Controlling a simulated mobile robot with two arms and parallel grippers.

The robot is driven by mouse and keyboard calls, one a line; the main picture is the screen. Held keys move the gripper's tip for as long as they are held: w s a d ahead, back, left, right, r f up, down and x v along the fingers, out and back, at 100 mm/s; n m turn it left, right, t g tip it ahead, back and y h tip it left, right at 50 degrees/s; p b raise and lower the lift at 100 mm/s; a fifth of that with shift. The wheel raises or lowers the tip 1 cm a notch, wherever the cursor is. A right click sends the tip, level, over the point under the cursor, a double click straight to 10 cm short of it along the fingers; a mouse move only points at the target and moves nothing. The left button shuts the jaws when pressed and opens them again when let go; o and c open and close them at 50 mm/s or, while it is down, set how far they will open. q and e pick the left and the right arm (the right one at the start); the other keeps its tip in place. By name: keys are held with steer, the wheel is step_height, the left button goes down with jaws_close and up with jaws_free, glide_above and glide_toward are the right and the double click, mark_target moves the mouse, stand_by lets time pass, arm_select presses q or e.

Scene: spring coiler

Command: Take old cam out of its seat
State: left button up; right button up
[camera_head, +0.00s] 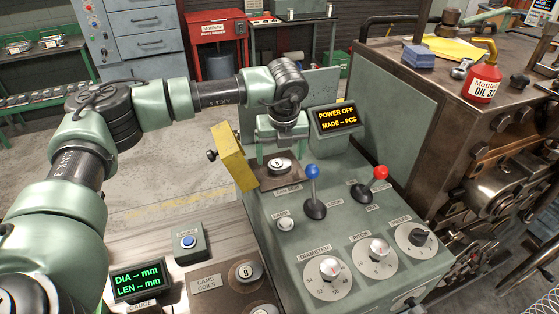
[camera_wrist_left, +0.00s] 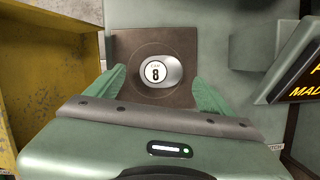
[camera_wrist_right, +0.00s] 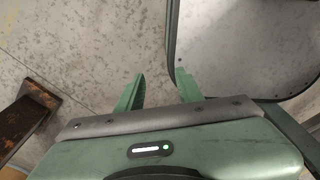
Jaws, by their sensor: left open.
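The old cam (camera_head: 280,163), a metal disc marked 8, sits in its dark brown square seat (camera_head: 262,180) on the green machine. In the left wrist view the cam (camera_wrist_left: 157,72) lies flat inside a round ring on the seat plate (camera_wrist_left: 128,44). My left gripper (camera_wrist_left: 160,80) is above the seat, its two green fingers open, one on each side of the cam with a gap to it. Whether the fingertips are down at the cam's height I cannot tell. My right gripper (camera_wrist_right: 159,82) is open and empty over the floor; the head view does not show it.
A yellow guard (camera_head: 233,157) stands open left of the seat. A display reading POWER OFF (camera_head: 336,117) is to the right. Blue (camera_head: 313,172) and red (camera_head: 381,172) levers rise close by. A cam marked 9 (camera_head: 247,271) lies on the rack (camera_head: 212,295) in front.

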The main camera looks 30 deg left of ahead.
mark_target(279, 162)
arm_select(q)
steer(key=shift+x, duration=1.5)
steer(key=shift+w+r, duration=0.1)
steer(key=c, duration=1.6)
steer(key=shift+c, duration=0.2)
